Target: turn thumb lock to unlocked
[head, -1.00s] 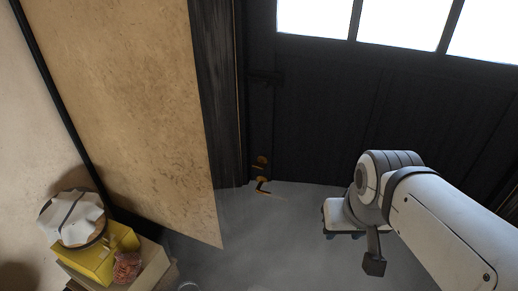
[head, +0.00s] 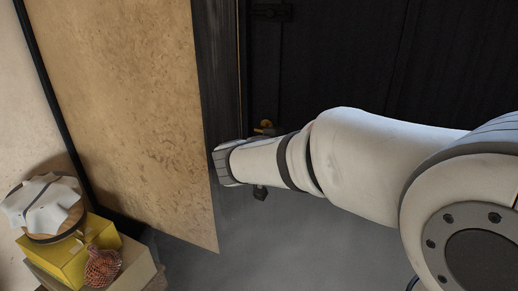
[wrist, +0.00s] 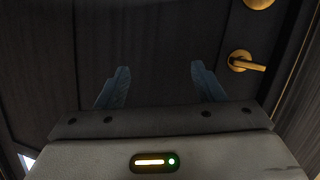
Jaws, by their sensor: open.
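The dark door (wrist: 160,35) fills most of the wrist view. A brass lever handle (wrist: 244,63) sits near its right edge, pointing right. A round brass piece (wrist: 259,3), possibly the thumb lock, is cut off by the top edge above the lever, so its turn position cannot be told. My gripper (wrist: 160,70) is open and empty, with two blue fingers left of the lever and apart from it. In the head view a small brass piece (head: 265,126) shows just above my arm; which fitting it is cannot be told. My arm hides the rest there.
A tan wall panel (head: 120,100) stands left of the door, close to my arm's end. At lower left are a yellow box (head: 75,248), a white cloth-covered round item (head: 42,205) and a red netted bag (head: 102,266). Grey floor (head: 290,245) is clear below my arm.

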